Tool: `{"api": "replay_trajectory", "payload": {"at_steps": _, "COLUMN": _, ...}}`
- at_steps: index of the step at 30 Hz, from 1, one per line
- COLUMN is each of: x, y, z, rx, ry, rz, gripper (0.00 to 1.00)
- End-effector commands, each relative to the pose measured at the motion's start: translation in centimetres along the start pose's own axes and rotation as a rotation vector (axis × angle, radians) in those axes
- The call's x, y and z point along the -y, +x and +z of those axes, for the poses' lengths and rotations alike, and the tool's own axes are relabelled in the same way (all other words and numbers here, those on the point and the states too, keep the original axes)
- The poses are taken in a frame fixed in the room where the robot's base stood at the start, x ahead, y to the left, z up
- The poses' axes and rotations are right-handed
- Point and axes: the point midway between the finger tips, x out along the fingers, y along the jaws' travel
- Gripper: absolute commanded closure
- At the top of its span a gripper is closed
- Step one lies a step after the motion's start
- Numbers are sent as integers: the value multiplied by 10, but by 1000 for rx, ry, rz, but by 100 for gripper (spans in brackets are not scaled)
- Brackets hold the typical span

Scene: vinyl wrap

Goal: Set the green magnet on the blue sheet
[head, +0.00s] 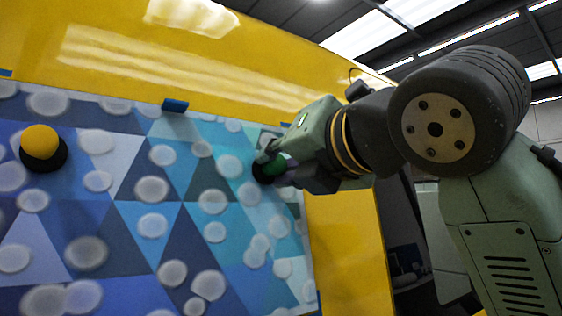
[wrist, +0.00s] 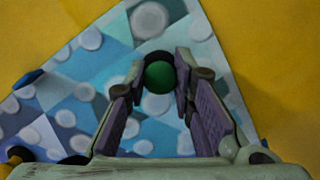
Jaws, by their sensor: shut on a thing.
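The blue sheet (head: 150,220) has a triangle pattern with pale round spots and lies against a yellow upright panel. The green magnet (head: 275,167) has a green knob on a dark round base. It is at the sheet's upper right part in the head view. My gripper (head: 270,160) is shut on it, with a finger on each side of the knob. In the wrist view the green magnet (wrist: 159,76) sits between the fingertips (wrist: 160,72) in front of the sheet (wrist: 75,95). I cannot tell whether its base touches the sheet.
A yellow-knobbed magnet (head: 40,145) with a dark base is on the sheet's left side. A dark blue tab (head: 175,105) is at the sheet's top edge. The yellow panel (head: 345,245) is bare right of the sheet.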

Motion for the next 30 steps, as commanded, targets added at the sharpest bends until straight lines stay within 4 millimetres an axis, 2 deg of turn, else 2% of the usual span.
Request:
{"api": "replay_trajectory", "payload": {"at_steps": 6, "x": 0, "y": 1, "z": 0, "rx": 1, "ry": 0, "rz": 0, "gripper": 100}}
{"api": "replay_trajectory", "payload": {"at_steps": 7, "x": 0, "y": 1, "z": 0, "rx": 1, "ry": 0, "rz": 0, "gripper": 76}}
{"api": "replay_trajectory", "payload": {"at_steps": 17, "x": 0, "y": 0, "z": 0, "rx": 0, "ry": 0, "rz": 0, "gripper": 54}}
{"api": "replay_trajectory", "payload": {"at_steps": 26, "x": 0, "y": 0, "z": 0, "rx": 0, "ry": 0, "rz": 0, "gripper": 54}}
{"api": "replay_trajectory", "payload": {"at_steps": 30, "x": 0, "y": -12, "z": 0, "rx": 1, "ry": 0, "rz": 0, "gripper": 54}}
